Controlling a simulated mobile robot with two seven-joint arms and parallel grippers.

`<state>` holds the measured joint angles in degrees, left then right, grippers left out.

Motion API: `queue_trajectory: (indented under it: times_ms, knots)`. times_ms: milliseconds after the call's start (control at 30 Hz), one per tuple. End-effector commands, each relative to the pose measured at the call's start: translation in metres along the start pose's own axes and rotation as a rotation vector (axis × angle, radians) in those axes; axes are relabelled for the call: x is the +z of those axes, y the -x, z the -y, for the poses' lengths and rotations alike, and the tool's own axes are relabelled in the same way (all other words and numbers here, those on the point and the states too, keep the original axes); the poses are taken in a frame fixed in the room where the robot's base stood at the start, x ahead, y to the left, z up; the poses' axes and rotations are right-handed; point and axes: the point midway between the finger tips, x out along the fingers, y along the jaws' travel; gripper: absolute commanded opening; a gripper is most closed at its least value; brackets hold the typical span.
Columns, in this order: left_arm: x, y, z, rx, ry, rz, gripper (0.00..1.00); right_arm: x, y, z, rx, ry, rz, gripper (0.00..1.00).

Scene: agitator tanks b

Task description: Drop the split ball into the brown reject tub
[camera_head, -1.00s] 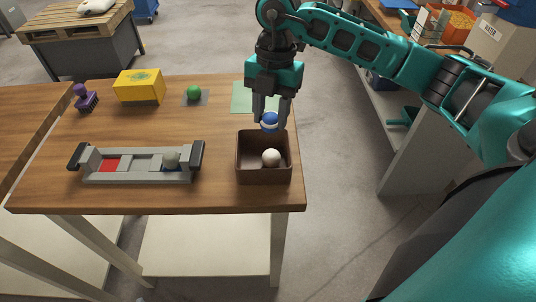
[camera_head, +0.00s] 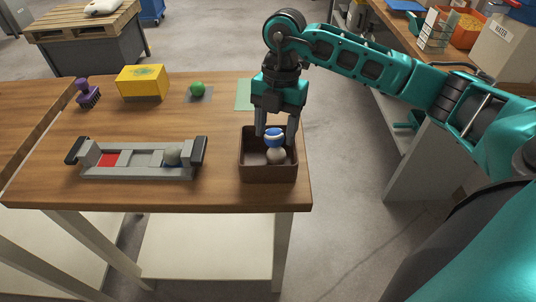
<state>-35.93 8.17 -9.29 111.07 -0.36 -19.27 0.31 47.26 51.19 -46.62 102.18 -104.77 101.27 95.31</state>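The fingers look slightly spread, with a thin gap visible beside the ball. The brown reject tub (camera_head: 268,174) stands at the table's front right corner, under the gripper. The fingertips reach into the tub's opening from above. Whether the two balls touch is hard to tell. My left gripper is out of view.
A grey gauge tray (camera_head: 130,174) with a red patch and a grey ball (camera_head: 173,156) stands left of the tub. Behind are a yellow box (camera_head: 141,83), a green ball (camera_head: 197,89), a purple stamp-like object (camera_head: 88,94) and a green mat (camera_head: 244,92).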

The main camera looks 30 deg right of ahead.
Motion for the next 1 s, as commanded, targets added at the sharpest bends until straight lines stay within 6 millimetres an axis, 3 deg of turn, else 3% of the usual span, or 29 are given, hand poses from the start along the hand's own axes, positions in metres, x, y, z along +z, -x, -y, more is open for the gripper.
queue_trajectory:
  times_ms: [133,467,1000]
  knots:
    - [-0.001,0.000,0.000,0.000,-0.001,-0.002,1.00,0.000,0.000,0.000,0.000,0.000,0.000,0.71]
    - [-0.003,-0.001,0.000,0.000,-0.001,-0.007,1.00,0.000,0.007,0.000,0.001,0.000,0.001,0.71]
    - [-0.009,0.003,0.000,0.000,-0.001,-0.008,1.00,0.000,0.113,-0.001,0.004,-0.001,0.001,0.71]
